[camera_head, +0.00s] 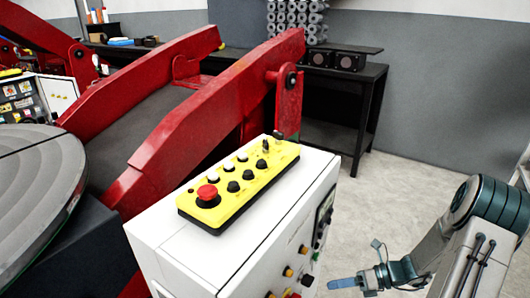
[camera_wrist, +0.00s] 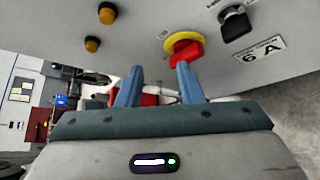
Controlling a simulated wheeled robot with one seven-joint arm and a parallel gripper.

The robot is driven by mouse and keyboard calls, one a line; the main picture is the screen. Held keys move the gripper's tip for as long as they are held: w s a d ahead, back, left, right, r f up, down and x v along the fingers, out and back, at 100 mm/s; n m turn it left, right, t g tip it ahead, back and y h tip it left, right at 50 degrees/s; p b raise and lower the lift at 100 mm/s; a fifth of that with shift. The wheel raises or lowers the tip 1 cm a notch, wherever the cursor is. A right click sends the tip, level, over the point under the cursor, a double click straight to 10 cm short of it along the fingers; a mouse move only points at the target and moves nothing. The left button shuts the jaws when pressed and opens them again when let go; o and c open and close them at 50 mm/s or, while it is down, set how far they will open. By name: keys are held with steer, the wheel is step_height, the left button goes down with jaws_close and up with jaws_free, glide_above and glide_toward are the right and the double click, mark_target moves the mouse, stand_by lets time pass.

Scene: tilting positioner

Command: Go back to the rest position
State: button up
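My gripper (camera_head: 338,283) shows at the bottom right of the head view, with its blue fingers pointing left toward the side of the white control cabinet (camera_head: 165,241). In the wrist view my gripper (camera_wrist: 157,70) has its two blue fingers apart, with nothing held between them. Close to the right fingertip in that picture is a red knob (camera_wrist: 188,54) on a yellow ring on the cabinet panel. I cannot tell whether the finger touches it. A black rotary switch (camera_wrist: 237,21) sits to its right, above a "6 A" label (camera_wrist: 258,51).
A yellow control box (camera_head: 240,187) with a red mushroom button (camera_head: 207,194) lies on the cabinet top. Red positioner arms (camera_head: 205,125) and a grey round table (camera_head: 38,190) stand at left. A black bench (camera_head: 345,100) is behind. Floor (camera_head: 395,200) is clear right of the cabinet.

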steer(key=s+a+r+n+h+p, duration=0.2)
steer(key=s+r+n+h, duration=0.2)
steer(key=r+n, duration=0.5)
steer(key=s+a+r+n+t+h+p, duration=0.1)
steer(key=s+a+r+n+h+p, duration=0.1)
steer(key=s+r+n+h, duration=0.3)
steer(key=s+a+r+n+h+p, duration=0.1)
steer(key=s+r+n+h, duration=0.3)
steer(key=r+n, duration=1)
steer(key=shift+s+a+n+h+p, duration=0.4)
steer(key=shift+s+a+n, duration=0.05)
steer(key=shift+s+n, duration=0.4)
steer(key=shift+d, duration=0.1)
